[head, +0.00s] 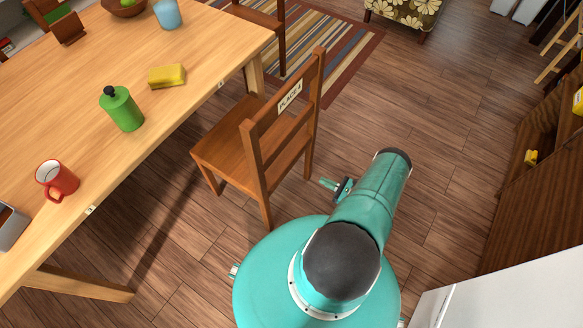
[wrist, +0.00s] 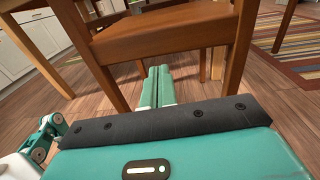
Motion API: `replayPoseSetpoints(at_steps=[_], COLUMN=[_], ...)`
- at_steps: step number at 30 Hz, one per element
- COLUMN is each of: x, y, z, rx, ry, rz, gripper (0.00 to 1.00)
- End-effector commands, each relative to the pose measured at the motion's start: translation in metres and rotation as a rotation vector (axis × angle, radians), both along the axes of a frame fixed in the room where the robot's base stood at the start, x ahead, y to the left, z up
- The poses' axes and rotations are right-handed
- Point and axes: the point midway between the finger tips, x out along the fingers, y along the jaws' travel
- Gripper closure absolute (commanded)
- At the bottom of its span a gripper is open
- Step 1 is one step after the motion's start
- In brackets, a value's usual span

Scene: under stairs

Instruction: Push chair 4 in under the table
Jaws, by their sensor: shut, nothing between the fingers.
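Chair 4 (head: 252,148) is brown wood, with a "PLACE 4" label on its backrest. It stands upright beside the long side of the light wooden table (head: 110,60), its seat mostly outside the table edge and its back toward me. In the wrist view the chair's rear posts and cross rail (wrist: 165,35) fill the upper middle. My gripper (wrist: 160,70) is shut and empty, its teal fingers pointing at the chair, between the two posts and low by the rail. I cannot tell whether it touches the chair.
On the table are a red mug (head: 57,180), a green bottle (head: 122,108), a yellow sponge (head: 167,76) and a blue cup (head: 167,14). Another chair (head: 268,22) stands beyond, on a striped rug (head: 335,50). Wooden shelving (head: 535,185) is at right. The floor between is clear.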

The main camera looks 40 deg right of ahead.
Motion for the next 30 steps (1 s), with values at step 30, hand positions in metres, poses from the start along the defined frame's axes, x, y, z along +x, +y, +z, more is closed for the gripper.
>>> replayPoseSetpoints(at_steps=[30], x=[0.119], y=[0.054], z=[-0.014], rx=[0.031], ry=[-0.016], rz=[-0.051], gripper=[1.0])
